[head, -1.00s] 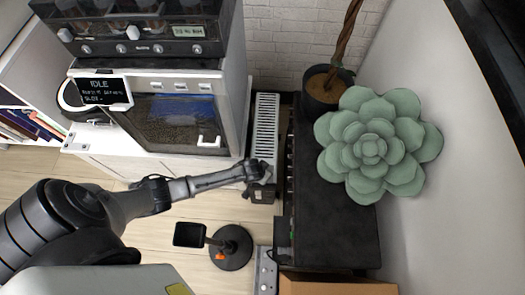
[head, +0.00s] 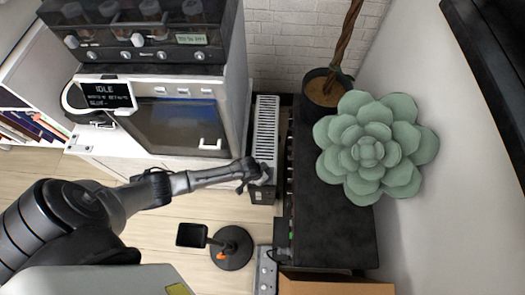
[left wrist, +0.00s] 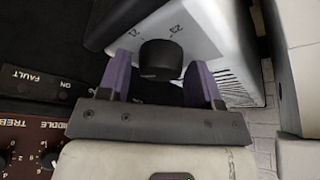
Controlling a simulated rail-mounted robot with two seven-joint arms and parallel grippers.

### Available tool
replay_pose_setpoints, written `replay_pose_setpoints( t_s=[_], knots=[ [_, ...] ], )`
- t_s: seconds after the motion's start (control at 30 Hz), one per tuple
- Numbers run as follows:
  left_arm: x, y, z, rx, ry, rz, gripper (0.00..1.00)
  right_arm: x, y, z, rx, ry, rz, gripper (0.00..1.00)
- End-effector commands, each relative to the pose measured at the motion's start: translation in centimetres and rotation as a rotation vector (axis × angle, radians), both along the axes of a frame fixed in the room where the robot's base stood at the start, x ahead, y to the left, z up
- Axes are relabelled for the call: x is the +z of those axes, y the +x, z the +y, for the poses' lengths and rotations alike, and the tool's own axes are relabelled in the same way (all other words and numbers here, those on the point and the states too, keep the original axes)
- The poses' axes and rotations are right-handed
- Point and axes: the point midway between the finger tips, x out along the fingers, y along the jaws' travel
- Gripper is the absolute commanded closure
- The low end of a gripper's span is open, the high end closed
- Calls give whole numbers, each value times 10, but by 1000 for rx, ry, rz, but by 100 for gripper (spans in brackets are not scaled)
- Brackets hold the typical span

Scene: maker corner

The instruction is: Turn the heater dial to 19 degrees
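The heater (head: 265,130) is a slim white unit with a slotted top, standing between the white cabinet and the dark shelf in the head view. Its dial (left wrist: 161,60) is a round black knob on the pale end panel, with small printed numbers around it that I cannot read surely. My left gripper (head: 257,178) is at the heater's near end. In the left wrist view its two purple fingers (left wrist: 159,68) stand apart on either side of the dial, with a gap showing on each side. In the head view the arm and gripper hide the dial. My right gripper is not in view.
A dark shelf with a pale green succulent (head: 365,155) and a potted trunk (head: 322,88) stands right of the heater. A round black stand (head: 232,248) is on the floor in front. A panel with small knobs (left wrist: 30,140) lies close beside the left gripper.

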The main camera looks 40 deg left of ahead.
Motion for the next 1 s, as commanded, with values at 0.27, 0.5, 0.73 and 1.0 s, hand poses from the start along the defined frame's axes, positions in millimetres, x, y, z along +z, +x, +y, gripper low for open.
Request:
replay_pose_setpoints(
  t_s=[0.27,0.5,0.73,1.0],
  knots=[
    [0,0,0,1,0,0,33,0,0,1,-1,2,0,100],
    [19,-6,1,-1,0,-2,33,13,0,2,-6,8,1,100],
    [62,-23,5,0,0,-1,33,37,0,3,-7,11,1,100],
    [104,-41,9,0,0,0,33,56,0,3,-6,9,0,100]
  ],
)
